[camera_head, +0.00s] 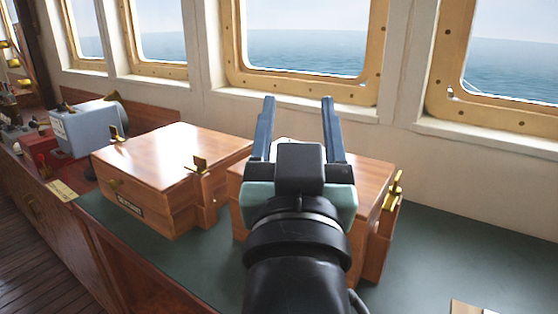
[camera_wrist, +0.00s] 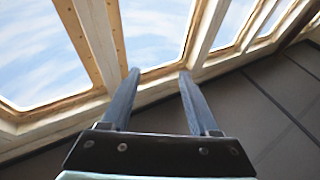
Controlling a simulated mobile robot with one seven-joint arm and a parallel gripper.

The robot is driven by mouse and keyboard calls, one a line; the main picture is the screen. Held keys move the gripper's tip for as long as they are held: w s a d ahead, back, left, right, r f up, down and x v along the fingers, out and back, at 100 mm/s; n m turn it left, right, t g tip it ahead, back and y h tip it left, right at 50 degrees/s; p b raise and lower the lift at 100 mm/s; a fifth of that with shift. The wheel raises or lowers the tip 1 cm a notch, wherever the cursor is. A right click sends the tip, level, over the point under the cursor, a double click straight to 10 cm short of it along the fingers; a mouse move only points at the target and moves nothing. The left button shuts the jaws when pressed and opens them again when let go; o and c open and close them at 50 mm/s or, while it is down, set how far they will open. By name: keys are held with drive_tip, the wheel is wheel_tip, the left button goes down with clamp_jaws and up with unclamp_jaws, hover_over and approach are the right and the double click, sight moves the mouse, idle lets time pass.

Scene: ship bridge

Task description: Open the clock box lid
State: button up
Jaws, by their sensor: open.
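Two wooden boxes with brass fittings stand on the dark green counter (camera_head: 450,255) in the head view. The left wooden box (camera_head: 175,160) has its lid down and a dark nameplate on its front, too small to read. The right wooden box (camera_head: 370,180) is largely hidden behind my arm; its visible top looks closed. I cannot tell which one is the clock box. My gripper (camera_head: 298,100) is open and empty, its fingers pointing up toward the windows above the right box. In the wrist view my gripper (camera_wrist: 158,75) shows two spread fingers with nothing between them.
A grey-blue device (camera_head: 85,130) and a red box (camera_head: 40,147) stand at the left end of the counter. Framed windows (camera_head: 305,40) line the wall behind. The counter right of the boxes is mostly clear, with a pale flat item (camera_head: 468,307) at its front edge.

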drive_tip(key=w+a+f+m+g+h+p, duration=0.35)
drive_tip(key=f+g+p, duration=0.5)
drive_tip(key=p, duration=0.65)
drive_tip(key=s+a+f+m+t+h, duration=0.25)
drive_tip(key=s+a+f+h, duration=0.35)
drive_tip(key=s+f, duration=0.3)
drive_tip(key=p+x, duration=0.3)
drive_tip(key=x, duration=1)
drive_tip(key=shift+w+a+f+p, duration=0.2)
drive_tip(key=shift+w+f+p, duration=0.2)
drive_tip(key=shift+f, duration=0.2)
drive_tip(key=shift+y, duration=0.25)
clamp_jaws()
